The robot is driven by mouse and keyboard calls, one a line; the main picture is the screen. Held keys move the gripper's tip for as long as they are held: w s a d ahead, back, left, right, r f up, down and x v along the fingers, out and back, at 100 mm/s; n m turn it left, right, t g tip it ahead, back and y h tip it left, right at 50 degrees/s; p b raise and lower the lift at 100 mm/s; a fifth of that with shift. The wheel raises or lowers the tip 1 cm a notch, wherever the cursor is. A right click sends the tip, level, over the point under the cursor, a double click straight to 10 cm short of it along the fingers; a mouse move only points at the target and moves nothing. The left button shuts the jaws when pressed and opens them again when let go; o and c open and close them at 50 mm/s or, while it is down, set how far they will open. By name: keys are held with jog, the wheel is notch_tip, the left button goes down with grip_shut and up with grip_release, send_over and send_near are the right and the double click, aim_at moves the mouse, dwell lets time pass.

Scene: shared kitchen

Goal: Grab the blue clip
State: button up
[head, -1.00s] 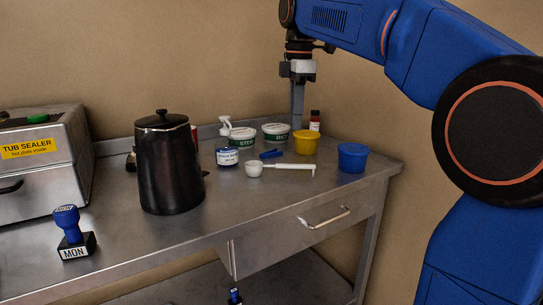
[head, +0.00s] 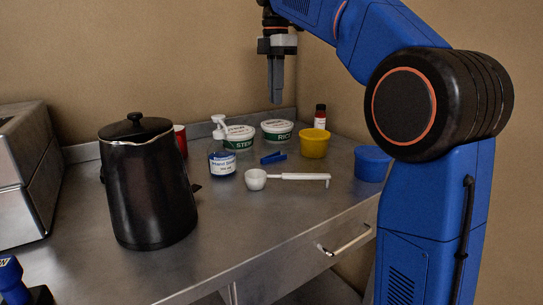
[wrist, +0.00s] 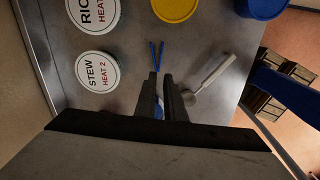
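The blue clip (head: 273,157) lies on the metal table, between the lidded tubs and the white ladle in the head view. In the wrist view the clip (wrist: 157,55) shows as a narrow blue V just beyond my fingertips. My gripper (head: 275,100) points down, well above the table, in the head view. In the wrist view my gripper (wrist: 158,78) has a narrow gap between its fingers, with a blue and white thing showing through it from below. It holds nothing and is apart from the clip.
Around the clip stand the STEW tub (head: 238,138), RICE tub (head: 277,131), yellow cup (head: 314,144), blue-labelled jar (head: 222,164) and white ladle (head: 290,177). A blue cup (head: 371,163) is at the right. A tall black pot (head: 146,190) stands at the left.

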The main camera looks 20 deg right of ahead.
aim_at(275, 157)
notch_tip(275, 157, down, 17)
jog(key=shift+s+f, duration=0.1)
grip_shut()
dwell(0.6)
